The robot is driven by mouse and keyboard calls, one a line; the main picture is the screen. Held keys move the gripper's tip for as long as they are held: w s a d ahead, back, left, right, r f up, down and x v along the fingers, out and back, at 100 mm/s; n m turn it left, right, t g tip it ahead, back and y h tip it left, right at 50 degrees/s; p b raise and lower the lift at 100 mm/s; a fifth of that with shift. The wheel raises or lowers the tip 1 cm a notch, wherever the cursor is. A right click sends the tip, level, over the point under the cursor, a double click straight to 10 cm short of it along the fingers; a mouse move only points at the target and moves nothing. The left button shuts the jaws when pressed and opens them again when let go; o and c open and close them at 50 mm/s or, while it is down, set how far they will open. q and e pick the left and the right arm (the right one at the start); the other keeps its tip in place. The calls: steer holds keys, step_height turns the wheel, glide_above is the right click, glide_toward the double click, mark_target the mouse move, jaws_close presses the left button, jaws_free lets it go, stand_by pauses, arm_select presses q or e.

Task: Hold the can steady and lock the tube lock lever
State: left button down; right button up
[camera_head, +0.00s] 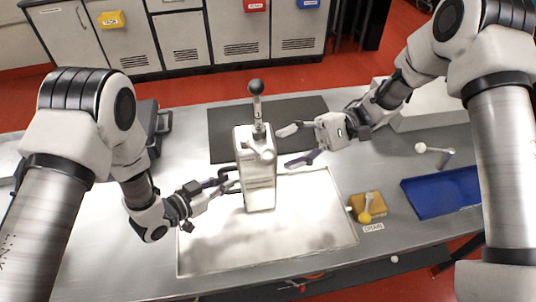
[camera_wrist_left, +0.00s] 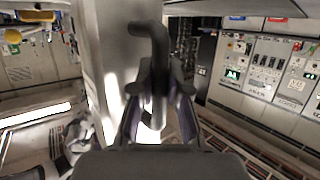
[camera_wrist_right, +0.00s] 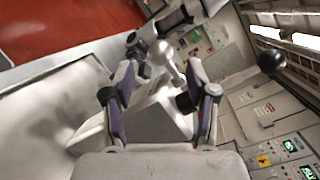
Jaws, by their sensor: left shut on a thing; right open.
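The can (camera_head: 259,184) is a tall pale box standing upright on the light metal plate. A lever with a dark ball knob (camera_head: 256,87) rises from its top; the knob also shows in the right wrist view (camera_wrist_right: 271,57). My left gripper (camera_head: 229,180) is shut on the can's dark side handle, which shows between its fingers in the left wrist view (camera_wrist_left: 158,75). My right gripper (camera_head: 283,147) is open beside the can's upper right. In the right wrist view a small pale ball-ended part (camera_wrist_right: 163,52) on the can's top lies between its fingers, apparently untouched.
A light metal plate (camera_head: 310,225) lies under the can, with a dark mat (camera_head: 222,135) behind. At right are a yellow block with a yellow ball (camera_head: 366,206), a blue tray (camera_head: 440,192) and a white-knobbed lever (camera_head: 435,150). The plate's front is clear.

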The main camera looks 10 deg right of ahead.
mark_target(273, 153)
steer(key=x, duration=0.5)
steer(key=shift+s+a, duration=0.1)
steer(key=shift+a, duration=0.2)
steer(key=shift+c, duration=0.3)
jaws_close()
steer(key=shift+w+d+n+g+h, duration=0.35)
steer(key=shift+n+g, duration=0.35)
steer(key=shift+g, duration=0.25)
steer(key=shift+w+d+n+g+h, duration=0.15)
steer(key=shift+d+n+g+h, duration=0.25)
steer(key=shift+n+g, duration=0.45)
steer(key=shift+a+m, duration=0.1)
steer(key=shift+m, duration=0.15)
steer(key=shift+o, duration=0.3)
jaws_free()
